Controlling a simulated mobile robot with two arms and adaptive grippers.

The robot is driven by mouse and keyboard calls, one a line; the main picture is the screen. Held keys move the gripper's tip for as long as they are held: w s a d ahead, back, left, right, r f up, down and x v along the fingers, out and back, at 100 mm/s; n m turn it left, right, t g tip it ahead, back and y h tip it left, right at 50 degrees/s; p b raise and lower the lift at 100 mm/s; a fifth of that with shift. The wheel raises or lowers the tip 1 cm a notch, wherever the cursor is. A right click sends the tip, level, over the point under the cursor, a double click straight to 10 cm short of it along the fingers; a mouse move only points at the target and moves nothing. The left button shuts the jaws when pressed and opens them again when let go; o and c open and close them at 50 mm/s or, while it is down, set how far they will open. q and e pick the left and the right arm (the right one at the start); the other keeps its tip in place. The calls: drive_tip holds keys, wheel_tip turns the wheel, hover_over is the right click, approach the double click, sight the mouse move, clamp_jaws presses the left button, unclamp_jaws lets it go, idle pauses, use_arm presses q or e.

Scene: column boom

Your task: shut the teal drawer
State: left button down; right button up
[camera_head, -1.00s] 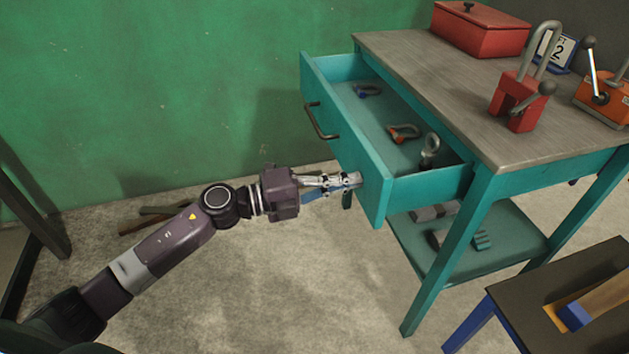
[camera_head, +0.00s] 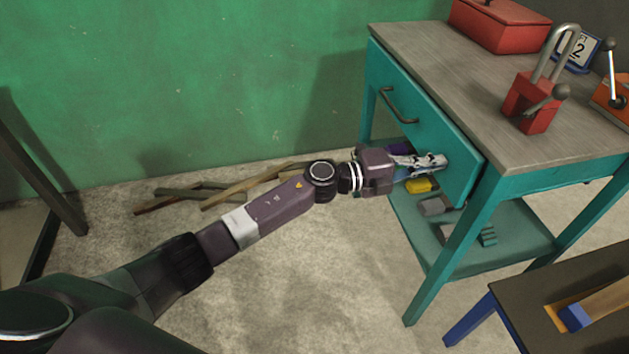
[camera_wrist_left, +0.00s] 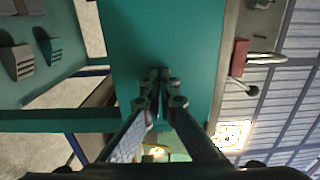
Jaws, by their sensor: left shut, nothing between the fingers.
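The teal drawer (camera_head: 425,122) sits in the teal workbench below its grey top. Its front stands at or very near the bench frame, and its inside no longer shows; I cannot tell whether a small gap is left. A dark bar handle (camera_head: 398,106) is on the drawer front. My left gripper (camera_head: 443,161) is shut and empty, with its fingertips at the lower right part of the drawer front. In the left wrist view the shut fingertips (camera_wrist_left: 160,72) point at the teal panel, touching or very close to it. My right gripper is not in view.
The lower shelf (camera_head: 515,232) holds several small things. A dark stool (camera_head: 570,285) stands front right. Wooden planks (camera_head: 235,190) lie by the green wall.

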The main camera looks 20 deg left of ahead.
use_arm(q)
drive_tip(key=x, duration=0.2)
drive_tip(key=shift+w+d, duration=0.15)
drive_tip(key=shift+d, duration=0.05)
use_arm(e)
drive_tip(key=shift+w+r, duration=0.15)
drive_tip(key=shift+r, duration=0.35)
use_arm(q)
drive_tip(key=shift+r, duration=0.2)
